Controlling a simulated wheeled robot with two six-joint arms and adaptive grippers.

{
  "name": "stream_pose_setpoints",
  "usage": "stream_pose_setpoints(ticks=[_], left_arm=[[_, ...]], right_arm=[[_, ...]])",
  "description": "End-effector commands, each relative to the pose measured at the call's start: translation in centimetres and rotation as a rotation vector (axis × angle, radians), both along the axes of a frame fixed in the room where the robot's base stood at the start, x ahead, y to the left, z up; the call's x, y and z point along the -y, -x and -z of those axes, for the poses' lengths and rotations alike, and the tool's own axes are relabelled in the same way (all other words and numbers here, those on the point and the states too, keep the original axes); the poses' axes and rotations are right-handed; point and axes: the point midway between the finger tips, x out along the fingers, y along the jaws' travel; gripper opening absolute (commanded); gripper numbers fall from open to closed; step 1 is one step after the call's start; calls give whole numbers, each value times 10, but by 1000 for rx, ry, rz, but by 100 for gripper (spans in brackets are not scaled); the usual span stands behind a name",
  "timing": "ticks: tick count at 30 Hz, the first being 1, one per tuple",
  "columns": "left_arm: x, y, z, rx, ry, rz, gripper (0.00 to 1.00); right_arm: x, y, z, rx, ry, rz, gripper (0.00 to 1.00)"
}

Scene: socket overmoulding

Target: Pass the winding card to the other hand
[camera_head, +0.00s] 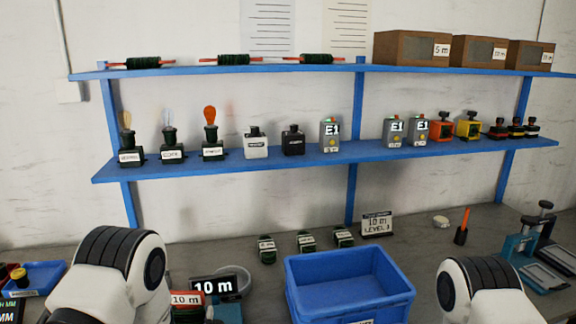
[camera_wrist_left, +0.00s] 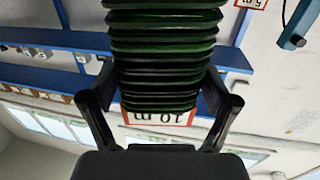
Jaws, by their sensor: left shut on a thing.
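The winding card (camera_wrist_left: 160,60) is wound with dark green ribbed cable and fills the upper middle of the left wrist view. Its white, red-edged label reads 10 m and appears upside down there. My left gripper (camera_wrist_left: 160,98) is shut on it, with one black finger on each side. In the head view a red-edged 10 m label (camera_head: 186,299) shows beside my left arm at the bottom edge; my left fingers are mostly hidden there. My right arm shows at the lower right, but its gripper is out of view.
A blue bin (camera_head: 350,255) stands between my arms. A black 10 m sign (camera_head: 213,286) stands near my left arm. Several small green wound items (camera_head: 305,242) lie behind the bin. A blue shelf (camera_head: 240,158) holds devices at the back. Blue clamp fixtures (camera_head: 522,240) stand at right.

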Motion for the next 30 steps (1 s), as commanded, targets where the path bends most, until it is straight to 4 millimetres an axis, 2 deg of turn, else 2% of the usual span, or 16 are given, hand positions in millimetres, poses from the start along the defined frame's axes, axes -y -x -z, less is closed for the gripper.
stream_pose_setpoints(ticks=[1, 4, 8, 13, 17, 27, 30], left_arm=[[18, 10, 15, -1, -5, 24, 36], [36, 23, 23, 3, -6, 46, 36], [42, 29, 25, 5, -4, 54, 36], [47, 26, 21, 7, -4, 75, 36], [69, 17, 9, 9, -5, 164, 36], [167, -23, -36, 9, -9, 570, 36], [189, -31, -45, 6, -9, 659, 36]], right_arm=[[0, 0, 9, 0, 0, 0, 0], [0, 0, 13, 0, 0, 0, 0], [0, 0, 12, 0, 0, 0, 0], [0, 0, 11, 0, 0, 0, 0], [0, 0, 11, 0, 0, 0, 0], [0, 0, 12, 0, 0, 0, 0], [0, 0, 12, 0, 0, 0, 0]])
